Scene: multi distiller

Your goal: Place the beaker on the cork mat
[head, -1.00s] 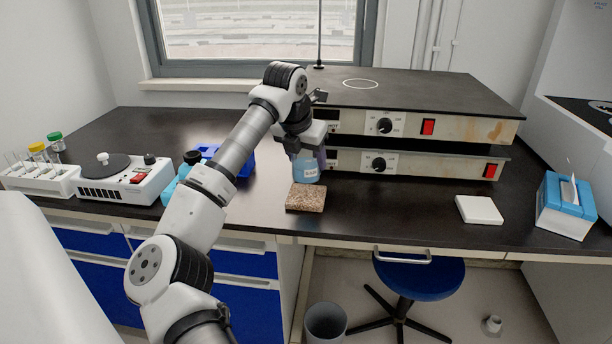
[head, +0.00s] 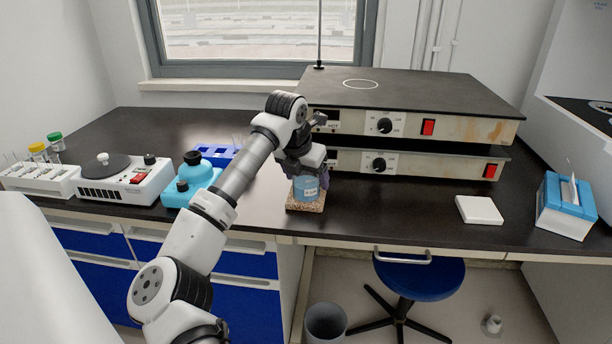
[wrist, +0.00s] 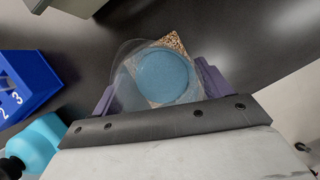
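The beaker (head: 306,188) is clear with blue liquid and a white label. It shows from above in the wrist view (wrist: 165,76). My gripper (head: 307,176) has its purple fingers on both sides of the beaker and is shut on it. The beaker is upright over the speckled brown cork mat (head: 307,206). In the wrist view, corners of the cork mat (wrist: 174,41) show past the beaker. I cannot tell whether the beaker's base touches the mat.
Stacked hot plates (head: 400,125) stand just behind my gripper. A blue bottle (head: 190,180), a blue rack (head: 217,152) and a white stirrer (head: 125,187) are to the left. A white tile (head: 479,209) and a tissue box (head: 566,206) are to the right. The bench between mat and tile is clear.

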